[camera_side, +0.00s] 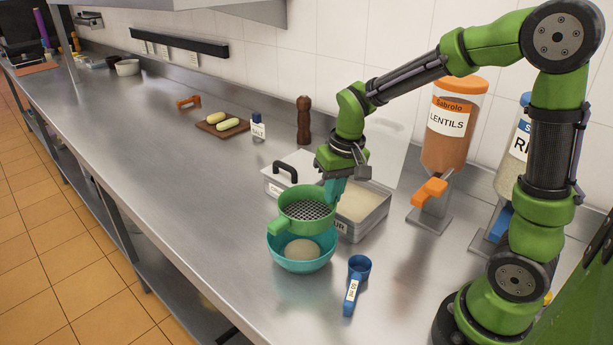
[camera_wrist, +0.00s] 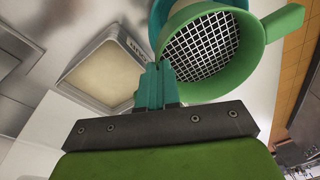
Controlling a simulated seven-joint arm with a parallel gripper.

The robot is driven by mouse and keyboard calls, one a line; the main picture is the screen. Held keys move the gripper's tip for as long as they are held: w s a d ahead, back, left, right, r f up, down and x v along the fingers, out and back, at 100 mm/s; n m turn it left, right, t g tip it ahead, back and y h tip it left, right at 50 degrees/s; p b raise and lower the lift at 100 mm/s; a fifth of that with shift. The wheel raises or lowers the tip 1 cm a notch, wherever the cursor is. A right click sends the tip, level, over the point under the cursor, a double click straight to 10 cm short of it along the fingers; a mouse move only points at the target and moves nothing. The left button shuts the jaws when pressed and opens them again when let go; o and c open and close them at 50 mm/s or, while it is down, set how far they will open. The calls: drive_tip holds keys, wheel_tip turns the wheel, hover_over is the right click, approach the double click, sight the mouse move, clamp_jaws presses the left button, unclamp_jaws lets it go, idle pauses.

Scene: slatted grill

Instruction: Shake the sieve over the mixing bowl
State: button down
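The green sieve (camera_side: 307,212) with a mesh bottom is held above the teal mixing bowl (camera_side: 301,264). A rounded pale mound (camera_side: 302,250) lies in the bowl. My gripper (camera_side: 333,190) is shut on the sieve's rim on the side toward the arm. In the wrist view my teal fingers (camera_wrist: 160,82) are together at the edge of the sieve (camera_wrist: 205,45), and the mesh looks empty. A piece of the teal bowl (camera_wrist: 160,18) shows behind the sieve there. I cannot tell whether the sieve touches the bowl's rim.
A flour bin (camera_side: 372,219) stands right behind the sieve, with its black-handled lid (camera_side: 284,174) nearby. A blue scoop (camera_side: 356,278) lies right of the bowl. The lentils dispenser (camera_side: 452,125), salt (camera_side: 258,128) and pepper mill (camera_side: 304,120) stand farther back.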

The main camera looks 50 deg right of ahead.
drive_tip(key=shift+a+r, duration=0.4)
drive_tip(key=shift+r, duration=0.35)
drive_tip(key=shift+a+r, duration=0.4)
drive_tip(key=shift+r, duration=0.35)
drive_tip(key=r+n, duration=0.1)
drive_tip(key=n, duration=0.1)
drive_tip(key=w+r+n, duration=0.1)
drive_tip(key=n, duration=0.1)
drive_tip(key=shift+d+r+n+y, duration=0.1)
drive_tip(key=shift+n+y, duration=0.2)
drive_tip(key=shift+n, duration=0.1)
